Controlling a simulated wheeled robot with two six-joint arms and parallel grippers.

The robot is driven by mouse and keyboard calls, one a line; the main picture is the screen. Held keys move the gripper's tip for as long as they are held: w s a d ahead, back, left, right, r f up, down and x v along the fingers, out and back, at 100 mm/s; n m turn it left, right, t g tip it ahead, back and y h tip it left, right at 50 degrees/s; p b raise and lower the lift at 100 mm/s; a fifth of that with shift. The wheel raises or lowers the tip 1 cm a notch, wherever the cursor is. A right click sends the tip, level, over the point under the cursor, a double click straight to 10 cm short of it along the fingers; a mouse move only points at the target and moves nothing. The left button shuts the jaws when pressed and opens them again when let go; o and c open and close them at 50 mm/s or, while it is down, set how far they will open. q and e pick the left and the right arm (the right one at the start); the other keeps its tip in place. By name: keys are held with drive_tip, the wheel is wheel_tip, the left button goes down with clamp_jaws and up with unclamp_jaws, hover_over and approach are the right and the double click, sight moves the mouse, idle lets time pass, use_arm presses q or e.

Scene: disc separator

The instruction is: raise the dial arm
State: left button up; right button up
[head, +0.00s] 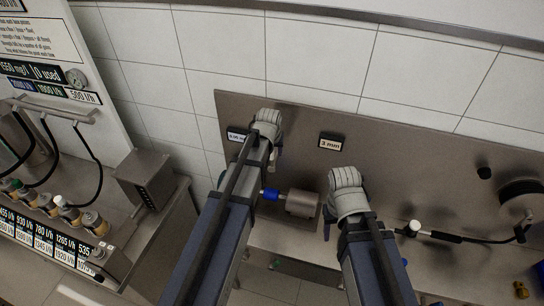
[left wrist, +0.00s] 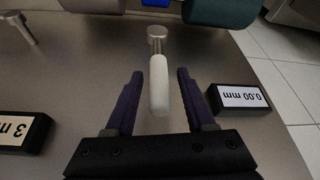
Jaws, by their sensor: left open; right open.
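A lever with a white grip (left wrist: 159,85) on a short metal post, which looks like the dial arm, stands out from the grey metal panel. My left gripper (left wrist: 160,74) is open, with one purple finger on each side of the grip and a visible gap on both sides. In the head view my left gripper (head: 276,158) is mostly hidden behind its own wrist, near the small 0.00 mm label (left wrist: 240,97), and the lever is hidden there. My right gripper (head: 327,228) is open, low in front of the panel and mostly hidden by its wrist.
A 3 mm label (head: 330,143) is on the panel (head: 420,150) between my arms. A metal cylinder with a blue part (head: 302,203) lies between my forearms. A black-handled rod (head: 450,236) is at the right. A metal box (head: 146,178) is at the left.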

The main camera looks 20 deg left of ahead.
use_arm(q)
clamp_jaws()
idle(0.5)
idle(1.0)
